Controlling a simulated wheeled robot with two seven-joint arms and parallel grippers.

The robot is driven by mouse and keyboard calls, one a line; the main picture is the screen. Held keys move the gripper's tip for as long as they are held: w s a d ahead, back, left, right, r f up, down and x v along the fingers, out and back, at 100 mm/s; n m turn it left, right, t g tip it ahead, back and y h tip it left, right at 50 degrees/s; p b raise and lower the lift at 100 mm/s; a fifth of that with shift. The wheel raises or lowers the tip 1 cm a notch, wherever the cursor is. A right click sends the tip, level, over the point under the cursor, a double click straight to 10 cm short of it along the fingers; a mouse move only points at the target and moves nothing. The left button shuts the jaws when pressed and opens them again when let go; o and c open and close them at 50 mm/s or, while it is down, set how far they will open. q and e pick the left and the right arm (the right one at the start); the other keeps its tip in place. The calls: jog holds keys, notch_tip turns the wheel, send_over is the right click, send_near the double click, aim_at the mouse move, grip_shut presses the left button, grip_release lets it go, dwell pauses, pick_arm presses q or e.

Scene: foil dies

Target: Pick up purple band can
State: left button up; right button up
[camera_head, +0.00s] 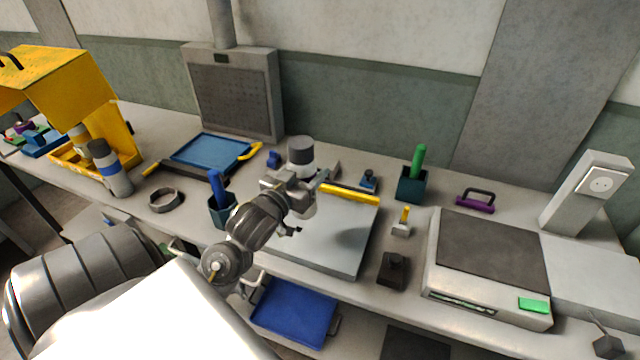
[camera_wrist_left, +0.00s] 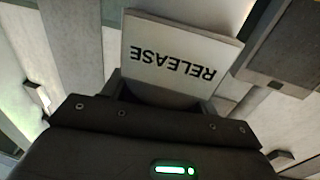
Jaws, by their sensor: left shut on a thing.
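My left gripper (camera_head: 298,186) is over the workbench, near a pale flat plate. In the left wrist view, a pale panel marked RELEASE (camera_wrist_left: 180,58) shows just beyond the gripper body; the fingertips are hidden there. A similar can with a blue band (camera_head: 110,168) stands at the left by the yellow housing. My right gripper is out of view.
The pale plate (camera_head: 335,240) with a yellow bar (camera_head: 350,194) lies beside the gripper. A teal holder with a blue handle (camera_head: 222,210), another with a green handle (camera_head: 411,184) and a scale-like unit (camera_head: 490,290) stand around it. A blue tray (camera_head: 295,311) sits below the bench.

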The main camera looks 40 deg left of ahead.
pick_arm(q)
jog(key=s+a+r+p, duration=0.1)
jog(key=s+r+p, duration=0.3)
jog(key=s+p, duration=0.3)
jog(key=shift+s+a+r, duration=0.2)
jog(key=shift+s+a, duration=0.15)
jog(key=shift+s, duration=0.8)
jog(key=w+d+f+h+b, duration=0.1)
jog(key=w+d+b, duration=0.1)
jog(key=d, duration=0.4)
jog(key=w+d+f+m+h+b, duration=0.1)
jog(key=w+d+f+b, duration=0.1)
jog(key=w+d, duration=0.2)
jog(key=w+d+f+m+h+b, duration=0.1)
jog(key=w+d+f+b, duration=0.1)
jog(key=d, duration=0.8)
jog(key=shift+w+f, duration=0.2)
jog(key=shift+w, duration=0.6)
